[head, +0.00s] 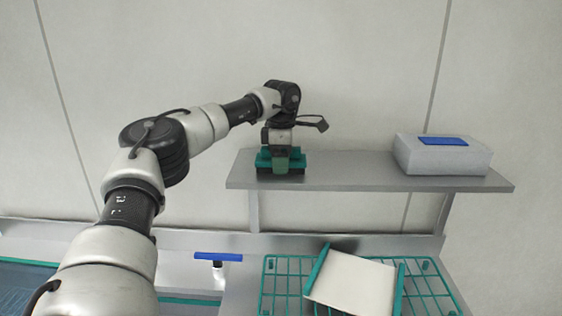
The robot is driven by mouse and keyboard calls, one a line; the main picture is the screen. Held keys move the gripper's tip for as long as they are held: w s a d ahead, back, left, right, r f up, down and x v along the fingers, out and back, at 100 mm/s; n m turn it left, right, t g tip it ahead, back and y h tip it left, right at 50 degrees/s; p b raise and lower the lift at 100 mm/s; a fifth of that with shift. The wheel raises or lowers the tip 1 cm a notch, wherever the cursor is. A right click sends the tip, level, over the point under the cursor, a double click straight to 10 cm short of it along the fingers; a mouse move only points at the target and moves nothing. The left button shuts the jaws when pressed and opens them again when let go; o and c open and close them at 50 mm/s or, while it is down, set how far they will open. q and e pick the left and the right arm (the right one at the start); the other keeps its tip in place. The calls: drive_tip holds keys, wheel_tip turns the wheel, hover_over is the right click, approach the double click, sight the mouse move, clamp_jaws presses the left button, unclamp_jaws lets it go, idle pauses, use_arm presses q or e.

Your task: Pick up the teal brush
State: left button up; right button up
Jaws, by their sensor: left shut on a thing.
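The teal brush (298,160) is at the left end of the grey wall shelf, with a dark underside low against the shelf top. My left gripper (281,157) comes down on it from above and is shut on it. The gripper and its fingers cover the middle of the brush. I cannot tell whether the brush still touches the shelf. My right gripper is not in view.
A light grey box (445,158) with a blue patch stands at the right of the shelf (345,178). The shelf middle is clear. Below are a teal wire rack (283,290) bearing a tilted white board with teal edges (352,282), and a blue-topped squeegee-like tool (218,257).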

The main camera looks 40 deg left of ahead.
use_arm(q)
drive_tip(key=shift+r, duration=0.1)
drive_tip(key=shift+r+b, duration=0.25)
drive_tip(key=shift+b, duration=0.05)
drive_tip(key=r, duration=0.1)
drive_tip(key=r+b, duration=0.2)
drive_tip(key=shift+w+d+r, duration=0.2)
drive_tip(key=shift+d+r, duration=0.05)
drive_tip(key=shift+d, duration=0.05)
drive_tip(key=w+d+r, duration=0.4)
drive_tip(key=d+r, duration=0.3)
drive_tip(key=d, duration=0.3)
drive_tip(key=shift+w, duration=0.25)
drive_tip(key=shift+f, duration=0.1)
